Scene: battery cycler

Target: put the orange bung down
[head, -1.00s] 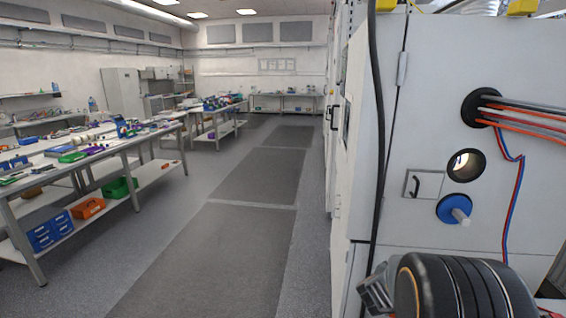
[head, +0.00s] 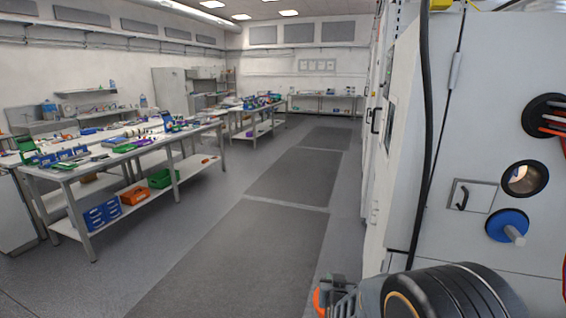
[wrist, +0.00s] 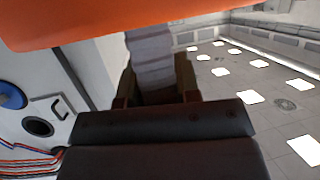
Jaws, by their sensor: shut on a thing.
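The orange bung (wrist: 110,22) fills the top of the wrist view, close to the camera. Its grey ribbed stem runs down between the dark fingers of my gripper (wrist: 155,82), which is shut on it. In the head view, a small orange part of the bung (head: 319,302) shows at the bottom edge, just left of my gripper (head: 338,296). Most of the bung is hidden there or cut off by the frame. It is held in the air, clear of the benches.
At right stands a white cabinet (head: 490,110) with a blue bung (head: 507,226), an open round hole (head: 525,178) and a cable port (head: 548,118). Cluttered workbenches (head: 110,158) stand at left, with orange, green and blue bins below. The grey aisle floor (head: 240,260) is clear.

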